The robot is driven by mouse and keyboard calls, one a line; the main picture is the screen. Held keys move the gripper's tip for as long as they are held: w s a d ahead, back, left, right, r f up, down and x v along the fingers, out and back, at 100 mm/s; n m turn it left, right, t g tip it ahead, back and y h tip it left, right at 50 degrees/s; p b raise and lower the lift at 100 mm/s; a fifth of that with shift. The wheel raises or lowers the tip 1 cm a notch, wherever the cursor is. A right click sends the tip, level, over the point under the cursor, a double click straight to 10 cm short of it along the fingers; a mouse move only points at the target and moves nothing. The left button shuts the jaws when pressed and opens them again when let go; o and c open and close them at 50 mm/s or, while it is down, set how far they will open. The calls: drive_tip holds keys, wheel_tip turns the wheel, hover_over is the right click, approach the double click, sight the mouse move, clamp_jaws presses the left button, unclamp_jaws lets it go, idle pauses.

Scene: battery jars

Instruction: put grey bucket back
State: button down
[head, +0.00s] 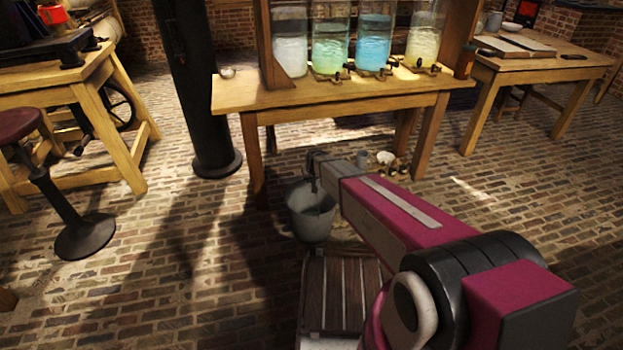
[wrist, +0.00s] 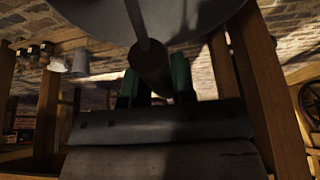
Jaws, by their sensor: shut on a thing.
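The grey bucket (head: 311,222) hangs below my gripper (head: 317,170) in the head view, upright or nearly so, in front of the wooden table. In the wrist view, the bucket's grey side (wrist: 85,14) fills the top, with its bail running to a dark, round handle grip. My gripper's green-padded fingers (wrist: 154,88) are shut on that handle grip. In the head view my arm hides part of the floor behind the bucket, and I cannot tell the bucket's exact height above the floor.
The wooden table (head: 350,103) carries several glass jars of coloured liquid. Small vessels, including a grey mug (head: 362,158), are on the floor beneath it. A slatted wooden platform (head: 343,290) is close in front of me. A black column (head: 205,110) and stool (head: 84,236) stand left.

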drive_tip(key=c, duration=0.9)
unclamp_jaws()
drive_tip(key=shift+c, duration=0.2)
drive_tip(key=v, duration=1.1)
drive_tip(key=shift+s+r, duration=0.2)
drive_tip(key=shift+r, duration=0.15)
drive_tip(key=s+d+r+m+g, duration=0.1)
drive_tip(key=s+d+r+g, duration=0.1)
drive_tip(key=s+d, duration=0.9)
drive_tip(key=s+d+r+m+g+h, duration=0.1)
drive_tip(key=s+d+r, duration=0.4)
drive_tip(key=s+d, duration=0.7)
drive_tip(key=shift+d+r+m+g+h, duration=0.3)
drive_tip(key=shift+d+m+g, duration=0.3)
drive_tip(key=shift+m, duration=0.2)
